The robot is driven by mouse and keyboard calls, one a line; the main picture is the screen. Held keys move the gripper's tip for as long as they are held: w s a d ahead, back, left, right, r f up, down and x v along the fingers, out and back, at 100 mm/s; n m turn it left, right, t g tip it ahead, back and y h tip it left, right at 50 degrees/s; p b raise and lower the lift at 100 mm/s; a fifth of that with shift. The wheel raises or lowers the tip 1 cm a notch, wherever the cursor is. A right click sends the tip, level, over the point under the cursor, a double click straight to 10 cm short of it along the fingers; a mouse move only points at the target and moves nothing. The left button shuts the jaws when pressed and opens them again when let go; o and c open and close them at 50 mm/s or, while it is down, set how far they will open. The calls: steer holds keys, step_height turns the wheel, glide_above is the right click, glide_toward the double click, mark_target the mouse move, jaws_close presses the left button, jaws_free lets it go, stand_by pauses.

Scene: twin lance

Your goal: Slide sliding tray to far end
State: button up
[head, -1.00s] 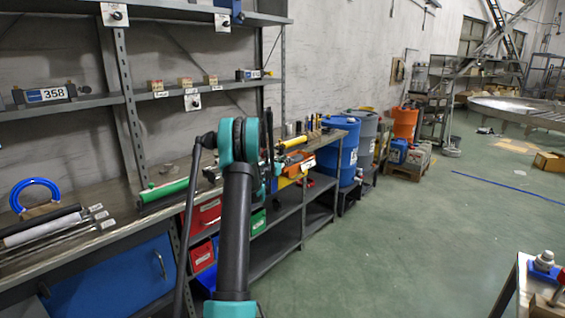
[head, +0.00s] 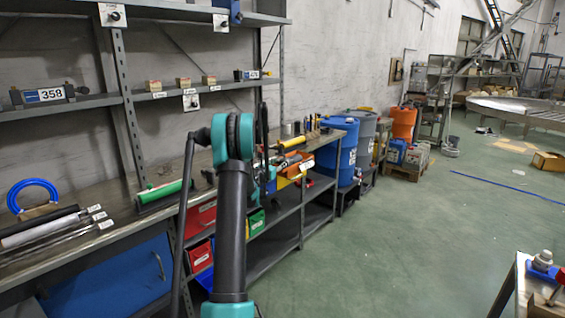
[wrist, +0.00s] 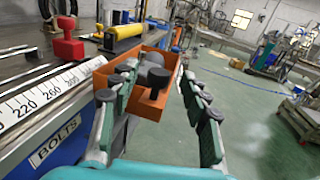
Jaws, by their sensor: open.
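An orange open-topped tray (wrist: 150,118) is at the bench edge in the wrist view. A grey rounded part (wrist: 152,59) and a black knob (wrist: 157,78) stand at it. I take this as the sliding tray; it also shows in the head view (head: 297,159), partly hidden by my arm. My gripper (wrist: 160,103) is open, with one finger on each side of the tray and knob in the picture. I cannot tell whether either finger touches them. In the head view my arm hides most of the gripper.
A white scale strip (wrist: 40,98) runs along the bench to the tray, above a BOLTS label (wrist: 55,142). A red block with a knob (wrist: 67,42) and a yellow cylinder (wrist: 122,37) stand nearby.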

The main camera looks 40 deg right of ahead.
steer(key=v, duration=0.8)
steer(key=shift+s+a, duration=0.1)
steer(key=shift+a, duration=0.05)
